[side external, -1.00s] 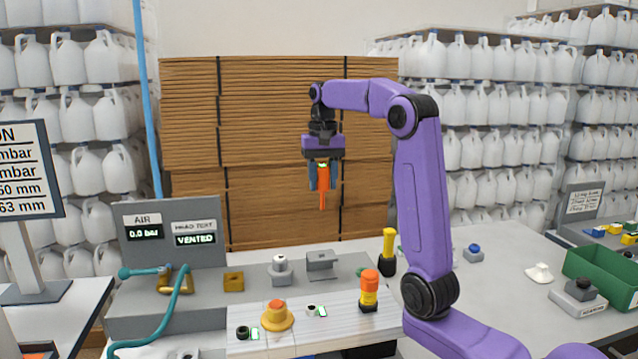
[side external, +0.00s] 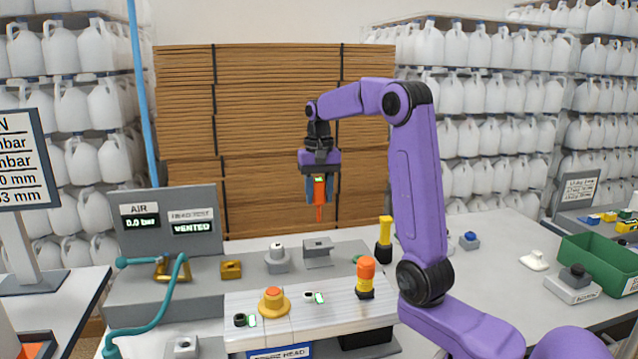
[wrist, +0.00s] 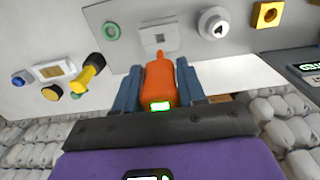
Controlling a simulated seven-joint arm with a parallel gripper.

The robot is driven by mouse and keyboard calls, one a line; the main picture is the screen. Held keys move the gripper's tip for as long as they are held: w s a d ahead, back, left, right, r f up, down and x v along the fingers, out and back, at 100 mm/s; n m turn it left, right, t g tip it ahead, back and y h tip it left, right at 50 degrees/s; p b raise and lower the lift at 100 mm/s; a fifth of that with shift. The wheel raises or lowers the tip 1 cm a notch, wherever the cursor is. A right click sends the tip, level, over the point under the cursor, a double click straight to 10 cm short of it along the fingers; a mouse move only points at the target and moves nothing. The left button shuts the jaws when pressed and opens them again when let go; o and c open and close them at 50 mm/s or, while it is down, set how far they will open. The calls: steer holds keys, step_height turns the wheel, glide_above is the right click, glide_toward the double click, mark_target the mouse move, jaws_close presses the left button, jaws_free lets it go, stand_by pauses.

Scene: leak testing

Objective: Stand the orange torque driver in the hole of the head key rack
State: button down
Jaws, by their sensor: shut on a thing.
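The orange torque driver (side external: 319,188) hangs upright, thin tip down, in my gripper (side external: 320,194), whose two blue-grey fingers are shut on its body. It also shows in the wrist view (wrist: 159,84), with a lit green display, between the fingers. The grey bracket-shaped stand (side external: 318,246), which looks like the head key rack, stands on the bench below the driver. The driver tip is apart from it, with a small gap in the side view. In the wrist view the rack (wrist: 160,37) shows a small dark opening near the tip; its depth cannot be told.
A white knob on a grey base (side external: 277,260) and a brass block (side external: 231,269) stand left of the rack. A yellow-handled tool (side external: 384,238) and an orange-yellow one (side external: 366,278) stand to the right. The air test panel (side external: 165,228) is at left.

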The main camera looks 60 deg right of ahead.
mark_target(319, 204)
steer(key=shift+f, duration=2.55)
steer(key=shift+f, duration=3)
steer(key=c, duration=0.6)
jaws_free()
steer(key=shift+f, duration=0.1)
steer(key=shift+o, duration=0.2)
step_height(319, 204, up, 18)
steer(key=shift+f, duration=0.25)
